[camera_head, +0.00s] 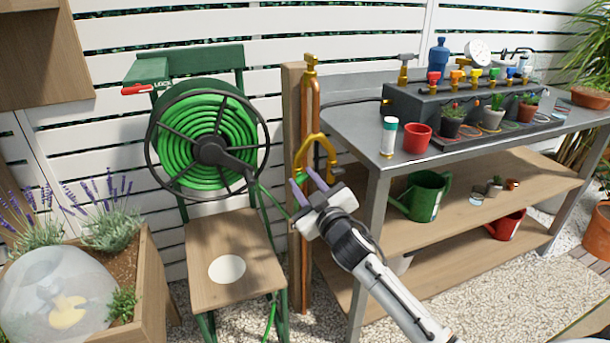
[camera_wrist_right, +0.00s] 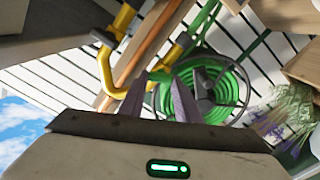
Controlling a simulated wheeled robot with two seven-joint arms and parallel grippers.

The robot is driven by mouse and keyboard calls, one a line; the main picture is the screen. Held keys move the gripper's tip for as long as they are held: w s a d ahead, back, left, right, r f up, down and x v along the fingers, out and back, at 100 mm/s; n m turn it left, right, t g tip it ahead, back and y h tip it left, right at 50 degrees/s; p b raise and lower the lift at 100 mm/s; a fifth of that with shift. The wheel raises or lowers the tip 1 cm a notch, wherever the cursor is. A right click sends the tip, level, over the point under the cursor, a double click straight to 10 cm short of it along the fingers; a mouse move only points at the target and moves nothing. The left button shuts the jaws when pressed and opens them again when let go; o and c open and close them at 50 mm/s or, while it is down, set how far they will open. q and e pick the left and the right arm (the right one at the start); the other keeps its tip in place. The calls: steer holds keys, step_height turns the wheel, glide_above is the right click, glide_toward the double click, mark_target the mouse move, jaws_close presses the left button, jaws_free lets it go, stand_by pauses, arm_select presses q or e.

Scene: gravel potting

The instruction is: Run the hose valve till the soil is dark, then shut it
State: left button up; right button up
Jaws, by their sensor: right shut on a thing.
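A yellow brass tap (camera_head: 320,150) with a forked outlet is fixed to a copper pipe on a wooden post; a green hose fitting is at its lower left. My right gripper (camera_head: 301,175) reaches up from the lower right, its purple fingertips at this fitting, shut on part of the hose valve. The fingers hide the exact contact. In the right wrist view the fingertips (camera_wrist_right: 158,78) meet the yellow pipework (camera_wrist_right: 107,72). The green hose (camera_head: 205,135) is coiled on a reel. Brown soil (camera_head: 122,264) shows in the wooden planter. My left gripper is not in view.
A metal potting bench (camera_head: 365,150) stands to the right with small pots, coloured valves and a red cup (camera_head: 417,137). A green watering can (camera_head: 424,196) sits on its shelf. A clear dome (camera_head: 50,295) covers part of the planter at lower left.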

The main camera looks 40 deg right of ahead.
steer(key=n+p, duration=0.1)
steer(key=n, duration=0.2)
steer(key=shift+a+n+p, duration=0.1)
steer(key=shift+n+p, duration=0.2)
steer(key=shift+n, duration=0.1)
steer(key=n, duration=0.2)
steer(key=shift+n+p, duration=0.4)
steer(key=n, duration=0.4)
steer(key=shift+f+p, duration=0.2)
steer(key=shift+p, duration=0.2)
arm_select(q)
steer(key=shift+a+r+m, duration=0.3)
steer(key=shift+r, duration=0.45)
arm_select(e)
steer(key=shift+a+n, duration=0.1)
steer(key=shift+n, duration=0.7)
steer(key=shift+f, duration=0.1)
steer(key=o, duration=1)
steer(key=shift+o, duration=0.2)
arm_select(q)
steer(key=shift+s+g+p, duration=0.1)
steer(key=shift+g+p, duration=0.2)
steer(key=shift+p, duration=0.15)
arm_select(e)
steer(key=v, duration=1)
steer(key=shift+s, duration=0.15)
